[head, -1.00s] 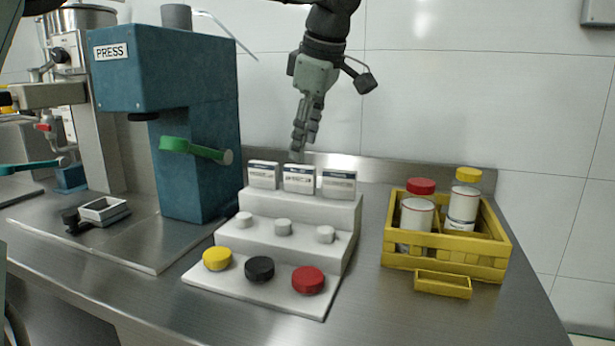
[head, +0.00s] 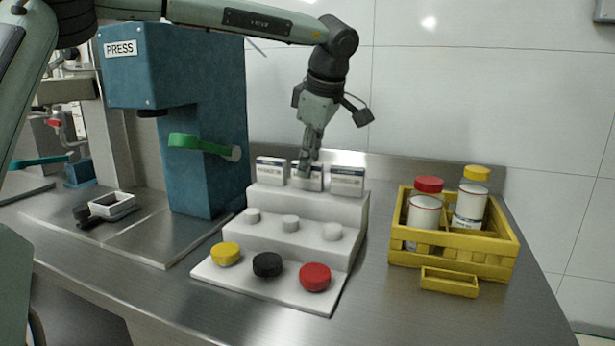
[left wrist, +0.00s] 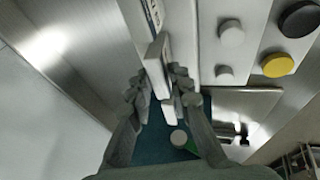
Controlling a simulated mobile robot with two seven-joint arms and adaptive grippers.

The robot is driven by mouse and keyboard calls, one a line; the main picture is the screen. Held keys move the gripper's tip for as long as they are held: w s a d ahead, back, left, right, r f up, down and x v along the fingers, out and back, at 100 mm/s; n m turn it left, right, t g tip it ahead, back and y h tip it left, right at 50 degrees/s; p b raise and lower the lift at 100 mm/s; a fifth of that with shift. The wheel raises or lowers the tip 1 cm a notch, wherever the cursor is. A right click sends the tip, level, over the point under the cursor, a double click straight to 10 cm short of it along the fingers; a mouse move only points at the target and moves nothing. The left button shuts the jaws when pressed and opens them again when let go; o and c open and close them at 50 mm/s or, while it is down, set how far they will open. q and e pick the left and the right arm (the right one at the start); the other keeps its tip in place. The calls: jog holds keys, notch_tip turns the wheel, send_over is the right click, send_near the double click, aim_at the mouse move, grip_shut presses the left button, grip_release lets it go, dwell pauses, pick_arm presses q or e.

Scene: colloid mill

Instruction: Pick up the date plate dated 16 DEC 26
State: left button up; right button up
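Three white date plates stand in a row on the top step of the stepped stand: a left plate (head: 271,171), a middle plate (head: 312,184) and a right plate (head: 346,180). Their print is too small to read, so I cannot tell which bears 16 DEC 26. My left gripper (head: 308,167) points down at the middle plate and covers part of its face. In the left wrist view, its fingers (left wrist: 160,88) are apart, on either side of a plate (left wrist: 155,66); contact is unclear. My right gripper is out of view.
The stepped white stand (head: 290,250) also holds small white knobs and yellow, black and red discs. A blue press (head: 185,80) with a green handle (head: 200,145) stands left. A yellow crate (head: 450,261) with jars stands right. A wall is close behind.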

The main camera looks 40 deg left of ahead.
pick_arm(q)
grip_shut()
